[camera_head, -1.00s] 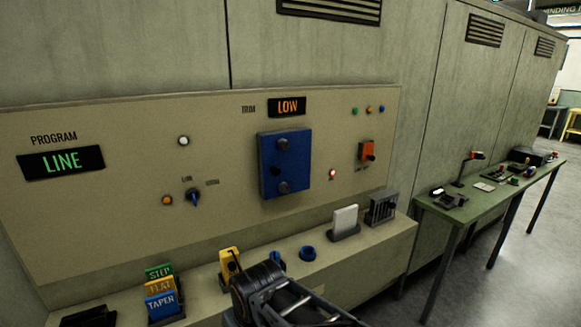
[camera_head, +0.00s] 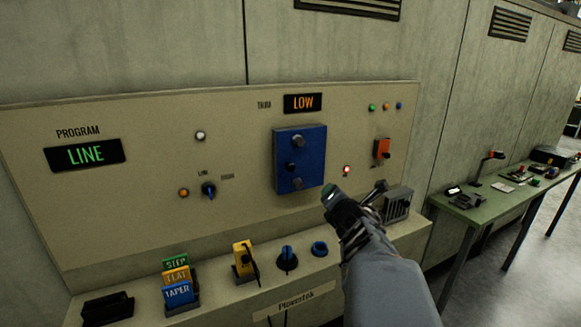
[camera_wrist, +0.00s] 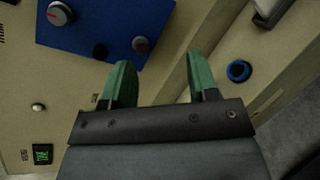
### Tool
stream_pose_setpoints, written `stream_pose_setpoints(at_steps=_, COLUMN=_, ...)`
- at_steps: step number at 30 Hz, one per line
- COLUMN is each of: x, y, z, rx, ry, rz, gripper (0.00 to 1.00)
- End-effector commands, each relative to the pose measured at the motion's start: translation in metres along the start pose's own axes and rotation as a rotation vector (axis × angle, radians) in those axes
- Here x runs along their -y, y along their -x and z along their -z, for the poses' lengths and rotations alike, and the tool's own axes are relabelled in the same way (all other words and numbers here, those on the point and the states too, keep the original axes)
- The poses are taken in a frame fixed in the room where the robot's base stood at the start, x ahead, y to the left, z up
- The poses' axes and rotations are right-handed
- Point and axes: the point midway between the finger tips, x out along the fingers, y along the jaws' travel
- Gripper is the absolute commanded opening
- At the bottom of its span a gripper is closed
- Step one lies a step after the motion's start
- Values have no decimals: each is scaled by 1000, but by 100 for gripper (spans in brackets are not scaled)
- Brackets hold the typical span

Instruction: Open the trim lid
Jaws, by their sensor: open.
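The trim lid is a blue plate (camera_head: 312,160) on the panel below the orange LOW display (camera_head: 303,103). It appears flat against the panel, with grey knobs near its top and bottom and a dark knob between them. My gripper (camera_head: 355,192) is raised in front of the panel, just below and to the right of the blue plate, apart from it. In the wrist view, the green fingers of my gripper (camera_wrist: 160,76) are spread and empty. The blue plate (camera_wrist: 75,32) shows beyond them at upper left, with its knobs.
The panel (camera_head: 130,215) carries a green LINE display (camera_head: 84,155), a small blue selector (camera_head: 209,190) and an orange switch (camera_head: 382,149). The ledge below holds coloured cards (camera_head: 177,275), a yellow block (camera_head: 243,258) and a blue ring (camera_head: 320,248). A green table (camera_head: 480,205) stands at right.

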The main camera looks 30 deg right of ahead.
Motion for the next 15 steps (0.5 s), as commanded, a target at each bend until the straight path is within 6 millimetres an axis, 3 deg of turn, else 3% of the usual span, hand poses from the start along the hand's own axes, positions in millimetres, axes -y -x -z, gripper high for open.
stream_pose_setpoints(at_steps=3, x=-35, y=1, z=6, rx=-21, ry=357, rz=-191, gripper=54)
stream_pose_setpoints(at_steps=6, x=-54, y=6, z=12, rx=-12, ry=573, rz=-307, gripper=54)
stream_pose_setpoints(at_steps=10, x=-67, y=11, z=17, rx=13, ry=734, rz=-389, gripper=54)
stream_pose_setpoints(at_steps=15, x=-72, y=7, z=18, rx=32, ry=810, rz=-408, gripper=54)
